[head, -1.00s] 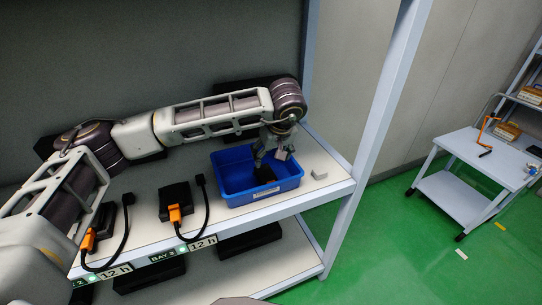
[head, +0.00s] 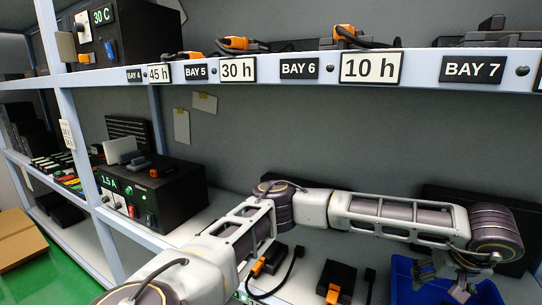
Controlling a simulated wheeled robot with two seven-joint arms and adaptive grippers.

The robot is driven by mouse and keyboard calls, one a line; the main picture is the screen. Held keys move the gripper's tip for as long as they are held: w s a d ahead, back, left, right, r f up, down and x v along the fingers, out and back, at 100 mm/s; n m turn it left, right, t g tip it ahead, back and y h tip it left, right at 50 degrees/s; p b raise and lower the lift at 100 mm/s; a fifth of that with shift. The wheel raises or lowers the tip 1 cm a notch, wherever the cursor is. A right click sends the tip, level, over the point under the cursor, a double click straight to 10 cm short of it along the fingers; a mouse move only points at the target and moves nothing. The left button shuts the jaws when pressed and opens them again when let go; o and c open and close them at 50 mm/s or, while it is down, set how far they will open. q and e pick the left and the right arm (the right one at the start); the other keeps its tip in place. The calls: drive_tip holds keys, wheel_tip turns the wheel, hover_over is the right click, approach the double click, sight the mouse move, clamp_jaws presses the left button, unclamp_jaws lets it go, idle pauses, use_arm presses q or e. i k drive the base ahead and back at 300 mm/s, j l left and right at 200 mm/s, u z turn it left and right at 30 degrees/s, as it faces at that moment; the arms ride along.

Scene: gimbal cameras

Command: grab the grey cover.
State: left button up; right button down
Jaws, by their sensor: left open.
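My left gripper (head: 444,284) hangs over the blue bin (head: 490,293) at the lower right of the head view, fingers pointing down, open. The bin is cut off by the lower edge, and its inside is largely hidden by the gripper. I cannot make out anything between the fingers. No grey cover can be clearly picked out now; the shelf to the right of the bin is out of view. My right gripper is not in view.
Black adapters with orange plugs (head: 334,293) and cables lie on the shelf left of the bin. A black power unit (head: 165,200) stands further left. An upper shelf edge with bay labels (head: 307,69) runs above my arm.

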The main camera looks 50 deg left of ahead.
sight(139, 164)
drive_tip(key=u, duration=2.75)
